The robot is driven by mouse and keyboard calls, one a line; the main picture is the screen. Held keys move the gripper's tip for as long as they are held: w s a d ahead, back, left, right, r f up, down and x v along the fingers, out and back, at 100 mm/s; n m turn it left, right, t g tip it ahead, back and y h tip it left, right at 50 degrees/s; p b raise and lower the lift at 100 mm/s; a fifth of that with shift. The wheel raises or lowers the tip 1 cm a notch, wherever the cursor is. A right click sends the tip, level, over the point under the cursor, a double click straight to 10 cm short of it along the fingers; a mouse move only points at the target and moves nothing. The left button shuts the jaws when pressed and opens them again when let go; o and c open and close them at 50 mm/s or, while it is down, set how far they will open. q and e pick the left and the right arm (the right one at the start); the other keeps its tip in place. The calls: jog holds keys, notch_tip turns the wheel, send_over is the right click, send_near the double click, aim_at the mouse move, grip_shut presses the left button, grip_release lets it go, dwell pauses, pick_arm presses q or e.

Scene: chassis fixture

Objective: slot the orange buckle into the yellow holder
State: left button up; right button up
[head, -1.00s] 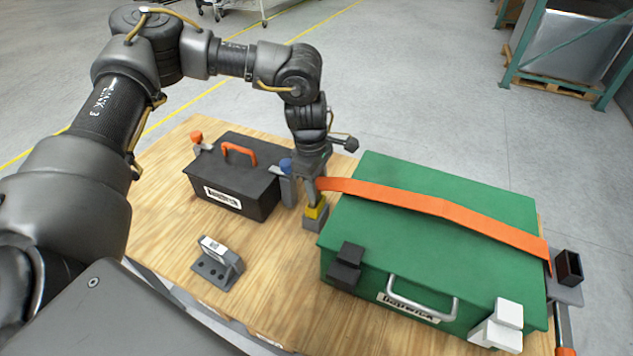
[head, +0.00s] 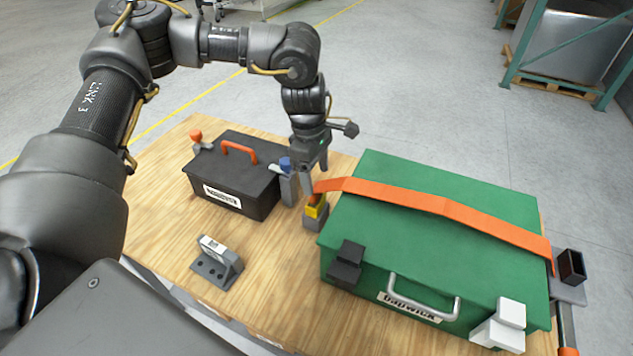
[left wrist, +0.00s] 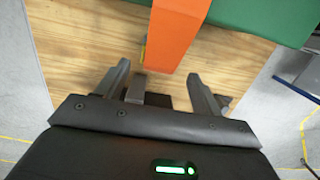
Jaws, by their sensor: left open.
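The orange strap (head: 440,205) lies across the green case (head: 430,240) and hangs over its left edge. Its orange end, the buckle (head: 317,198), is at the top of the yellow holder (head: 314,210), which sits on a grey base. How deep the buckle sits cannot be told. My left gripper (head: 315,178) is open just above the buckle and holds nothing. In the left wrist view the open fingers (left wrist: 158,73) stand on either side of the strap's lower end (left wrist: 176,40); a thin yellow edge of the holder (left wrist: 143,52) shows beside it.
A black toolbox (head: 235,180) with an orange handle stands left of the holder, a blue-topped grey post (head: 287,180) between them. A grey bracket (head: 217,265) sits at the front. A dark fixture (head: 570,268) is at the case's right side. The wooden table's (head: 160,225) left part is clear.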

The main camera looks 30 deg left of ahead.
pick_arm(q)
notch_tip(320, 180, up, 8)
jog(key=b, duration=0.1)
jog(key=shift+a, duration=0.45)
